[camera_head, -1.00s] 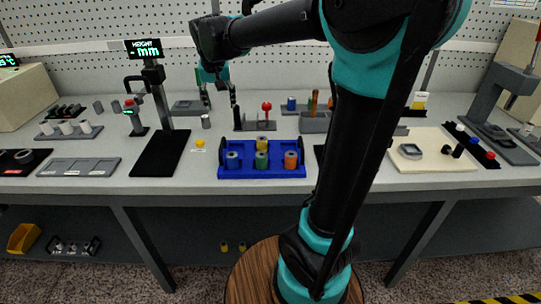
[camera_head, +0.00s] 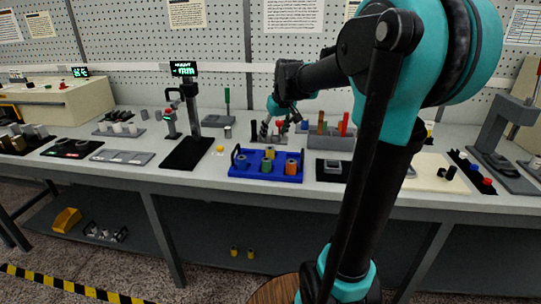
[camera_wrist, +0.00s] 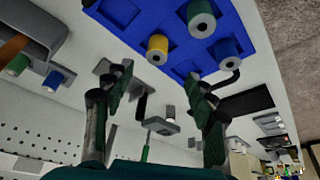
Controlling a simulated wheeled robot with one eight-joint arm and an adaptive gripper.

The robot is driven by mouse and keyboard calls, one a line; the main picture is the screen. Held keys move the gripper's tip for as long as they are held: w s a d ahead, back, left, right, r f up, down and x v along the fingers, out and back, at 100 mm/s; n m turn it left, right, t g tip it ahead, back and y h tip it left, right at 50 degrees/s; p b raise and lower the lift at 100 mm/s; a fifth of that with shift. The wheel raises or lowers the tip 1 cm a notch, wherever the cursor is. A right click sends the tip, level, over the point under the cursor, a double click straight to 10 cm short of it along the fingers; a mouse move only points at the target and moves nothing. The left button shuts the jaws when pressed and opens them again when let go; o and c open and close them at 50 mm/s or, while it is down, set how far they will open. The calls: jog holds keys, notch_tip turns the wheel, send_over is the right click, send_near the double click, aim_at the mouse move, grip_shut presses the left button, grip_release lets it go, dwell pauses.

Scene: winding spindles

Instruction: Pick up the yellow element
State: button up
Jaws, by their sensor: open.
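The yellow element (camera_head: 269,153) is a small spool at the back of the blue tray (camera_head: 234,173), behind a green spool (camera_head: 266,166). In the wrist view the yellow spool (camera_wrist: 157,46) sits in the blue tray (camera_wrist: 186,68), near a green spool (camera_wrist: 201,18) and a blue spool (camera_wrist: 225,49). My gripper (camera_wrist: 160,86) is open, with nothing between its fingers. The yellow spool shows beyond the gap between the fingertips, apart from them. In the head view my gripper (camera_head: 275,122) is behind the tray and above the table, partly hard to make out.
An orange spool (camera_head: 292,167) and a blue spool (camera_head: 241,162) share the tray. A grey holder with upright tools (camera_head: 332,140) stands right behind the tray. The height gauge (camera_head: 193,110) stands at left. A yellow button (camera_head: 220,149) lies left of the tray.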

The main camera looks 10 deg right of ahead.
aim_at(270, 148)
jog(key=x, duration=0.5)
jog(key=shift+w+f, duration=0.1)
jog(key=shift+f, duration=0.2)
jog(key=shift+w+x, duration=0.1)
jog(key=shift+x, duration=1.2)
jog(key=shift+w+x, duration=0.15)
jog(key=shift+x, duration=1.2)
jog(key=shift+d+r, duration=0.1)
jog(key=shift+d, duration=0.05)
jog(key=c, duration=1.3)
